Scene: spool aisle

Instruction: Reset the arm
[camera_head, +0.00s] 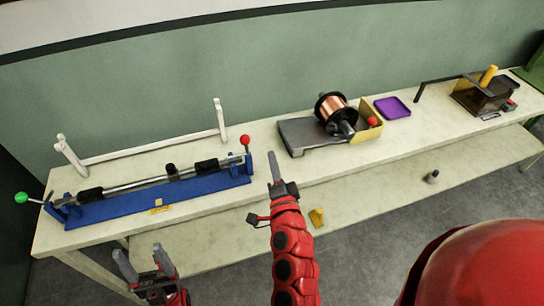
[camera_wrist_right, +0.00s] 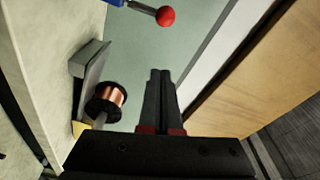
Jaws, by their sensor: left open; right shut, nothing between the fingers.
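My right arm is red and reaches up from the bottom middle of the head view. Its gripper (camera_head: 274,163) is shut and empty, in front of the bench (camera_head: 260,150) between the blue fixture and the copper spool. In the right wrist view its two fingers (camera_wrist_right: 160,76) lie together with nothing between them. My left gripper (camera_head: 140,262) is open and empty at the lower left of the head view, below the bench's front edge. Much of the left arm is out of view.
A blue fixture (camera_head: 150,200) with a rod and a red knob (camera_head: 245,140) stands on the bench, with a white frame (camera_head: 150,148) behind. A copper spool (camera_head: 333,108), purple tray (camera_head: 392,107) and dark box (camera_head: 480,97) stand farther right. The lower shelf (camera_head: 380,195) holds small items.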

